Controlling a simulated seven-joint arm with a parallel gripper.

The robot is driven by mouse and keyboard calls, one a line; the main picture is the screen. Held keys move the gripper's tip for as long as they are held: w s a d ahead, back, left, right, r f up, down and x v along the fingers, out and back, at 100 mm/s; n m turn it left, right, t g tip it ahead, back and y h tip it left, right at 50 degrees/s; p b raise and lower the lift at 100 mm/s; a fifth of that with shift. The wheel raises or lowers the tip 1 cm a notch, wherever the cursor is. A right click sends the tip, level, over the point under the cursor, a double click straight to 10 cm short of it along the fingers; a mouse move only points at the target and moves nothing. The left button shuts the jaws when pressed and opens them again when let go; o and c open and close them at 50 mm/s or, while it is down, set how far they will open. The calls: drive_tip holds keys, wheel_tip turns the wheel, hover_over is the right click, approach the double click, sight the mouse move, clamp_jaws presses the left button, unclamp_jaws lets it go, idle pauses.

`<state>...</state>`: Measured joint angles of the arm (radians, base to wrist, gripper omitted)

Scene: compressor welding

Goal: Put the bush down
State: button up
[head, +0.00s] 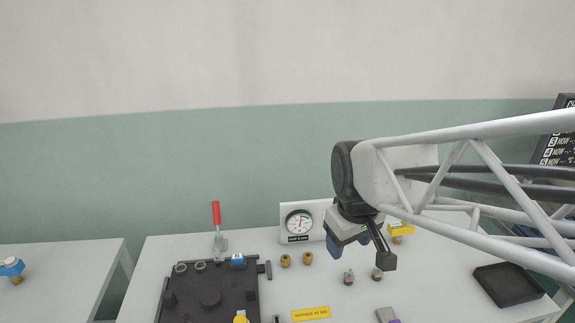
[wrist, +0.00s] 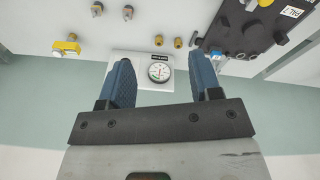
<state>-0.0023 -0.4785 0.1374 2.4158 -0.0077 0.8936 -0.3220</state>
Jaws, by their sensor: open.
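My gripper (head: 348,246) is in front of and above the right half of the table in the head view. In the wrist view its blue fingers stand wide apart (wrist: 160,66) with nothing held between them. Two small brass bushes stand side by side on the table, a left one (head: 285,260) and a right one (head: 307,258). Both also show beyond the fingertips in the wrist view, one (wrist: 158,40) near the gauge and one (wrist: 178,42) beside it. They are apart from my fingers. Which bush the task means, I cannot tell.
A dial gauge (head: 299,223) stands behind the bushes. A dark fixture plate (head: 207,298) and a red-handled clamp (head: 216,214) are left. Two small metal-and-copper parts (head: 348,278) (head: 377,274), a yellow-blocked part (head: 402,228) and a black tray (head: 508,285) are right.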

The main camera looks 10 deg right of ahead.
drive_tip(key=s+r+m, duration=0.1)
drive_tip(key=s+m, duration=0.3)
drive_tip(key=s, duration=0.4)
drive_tip(key=shift+s+d+r+t, duration=0.15)
drive_tip(key=shift+d+t, duration=0.05)
drive_tip(key=shift+t, duration=0.1)
